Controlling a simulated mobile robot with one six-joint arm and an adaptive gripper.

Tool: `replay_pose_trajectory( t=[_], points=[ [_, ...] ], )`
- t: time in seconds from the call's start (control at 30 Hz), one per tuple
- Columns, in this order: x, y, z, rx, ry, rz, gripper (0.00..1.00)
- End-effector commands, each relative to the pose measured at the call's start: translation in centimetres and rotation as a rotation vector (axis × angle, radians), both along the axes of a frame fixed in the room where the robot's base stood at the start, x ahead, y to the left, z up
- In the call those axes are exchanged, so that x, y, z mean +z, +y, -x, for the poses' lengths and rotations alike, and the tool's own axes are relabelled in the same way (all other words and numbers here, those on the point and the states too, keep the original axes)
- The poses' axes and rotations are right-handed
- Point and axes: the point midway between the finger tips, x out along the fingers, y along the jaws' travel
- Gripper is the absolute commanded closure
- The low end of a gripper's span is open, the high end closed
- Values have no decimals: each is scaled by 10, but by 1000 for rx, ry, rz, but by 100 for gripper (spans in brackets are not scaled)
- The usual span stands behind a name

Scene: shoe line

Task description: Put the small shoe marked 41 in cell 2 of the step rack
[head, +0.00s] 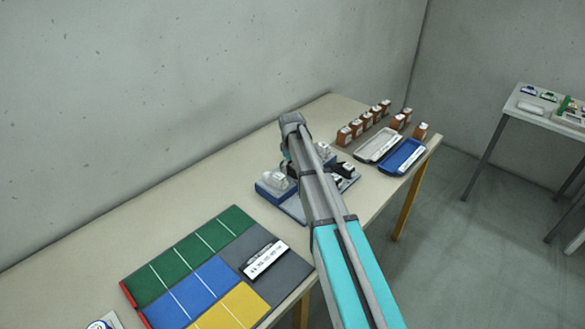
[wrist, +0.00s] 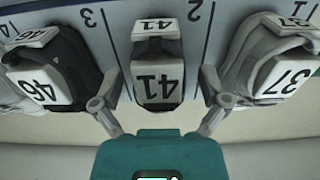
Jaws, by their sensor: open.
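The small dark grey shoe marked 41 (wrist: 158,65) stands in cell 2 of the step rack (wrist: 200,45) in the wrist view, between the two divider lines beside the number 2. My gripper (wrist: 163,102) is open, with one finger on each side of the shoe's near end. I cannot tell whether either finger touches it. In the head view the blue-grey step rack (head: 291,208) stands mid-table, partly hidden by my arm. The shoe marked 41 cannot be made out there.
A black shoe marked 46 (wrist: 60,65) in cell 3 and a light grey shoe marked 37 (wrist: 262,60) in cell 1 stand close beside the fingers. A coloured mat (head: 186,250) lies front left. A grey tray (head: 376,146), a blue tray (head: 402,157) and several orange boxes (head: 357,125) are farther back.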

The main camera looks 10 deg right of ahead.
Motion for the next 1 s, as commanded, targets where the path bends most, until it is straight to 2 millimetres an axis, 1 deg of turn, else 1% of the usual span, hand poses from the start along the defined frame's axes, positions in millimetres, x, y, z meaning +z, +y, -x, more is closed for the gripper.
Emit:
replay_pose_trajectory(
  t=[0.17, 0.37, 1.0],
  points=[
    [6, 0, 0, 0, 0, 0, 5],
    [19, 0, 0, 0, 0, 0, 5],
    [73, 0, 0, 0, 0, 0, 5]
  ],
)
